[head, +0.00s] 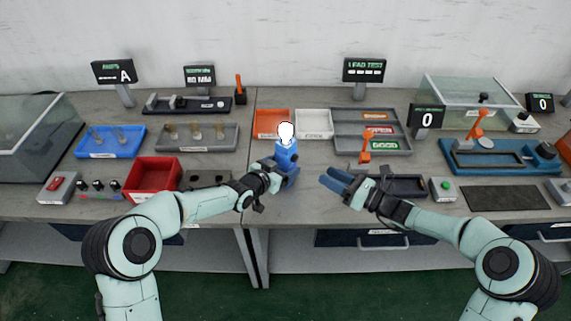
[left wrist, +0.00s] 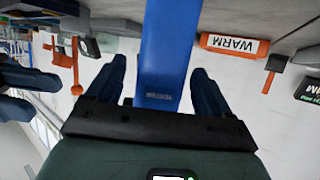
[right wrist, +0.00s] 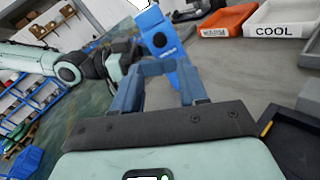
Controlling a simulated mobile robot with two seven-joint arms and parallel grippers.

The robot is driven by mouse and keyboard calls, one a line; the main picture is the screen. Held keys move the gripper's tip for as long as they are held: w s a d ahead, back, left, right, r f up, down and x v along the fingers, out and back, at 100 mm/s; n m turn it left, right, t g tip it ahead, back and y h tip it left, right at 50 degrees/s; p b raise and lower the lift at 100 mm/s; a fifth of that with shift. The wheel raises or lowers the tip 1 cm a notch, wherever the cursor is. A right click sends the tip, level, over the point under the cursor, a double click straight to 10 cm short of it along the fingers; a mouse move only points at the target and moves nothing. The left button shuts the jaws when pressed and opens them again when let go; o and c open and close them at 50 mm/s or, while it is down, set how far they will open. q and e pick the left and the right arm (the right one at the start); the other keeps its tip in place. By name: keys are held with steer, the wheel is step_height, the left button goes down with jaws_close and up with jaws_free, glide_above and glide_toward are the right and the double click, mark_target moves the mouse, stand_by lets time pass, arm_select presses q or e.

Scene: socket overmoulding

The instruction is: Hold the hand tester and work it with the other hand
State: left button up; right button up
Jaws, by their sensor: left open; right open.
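The hand tester (head: 287,149) is a blue upright body with a white rounded top, near the middle of the bench. My left gripper (head: 285,178) is at its lower part. In the left wrist view the blue body of the tester (left wrist: 168,50) stands between the two open fingers, with gaps beside it. In the right wrist view the tester (right wrist: 158,32) is just beyond the fingertips, tilted in the picture. My right gripper (head: 336,180) is open and empty, to the right of the tester and apart from it. The tester's base is hidden by my left gripper.
Behind the tester are an orange tray (head: 272,123) and a white tray (head: 314,124), with a grey sorting tray (head: 345,146) to the right. A red bin (head: 153,177) stands at left, and a blue press fixture (head: 478,166) at right. Bare bench lies between my grippers.

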arm_select(q)
steer(key=shift+x, duration=1.1)
steer(key=c, duration=1.3)
steer(key=shift+o, duration=0.2)
arm_select(e)
jaws_close()
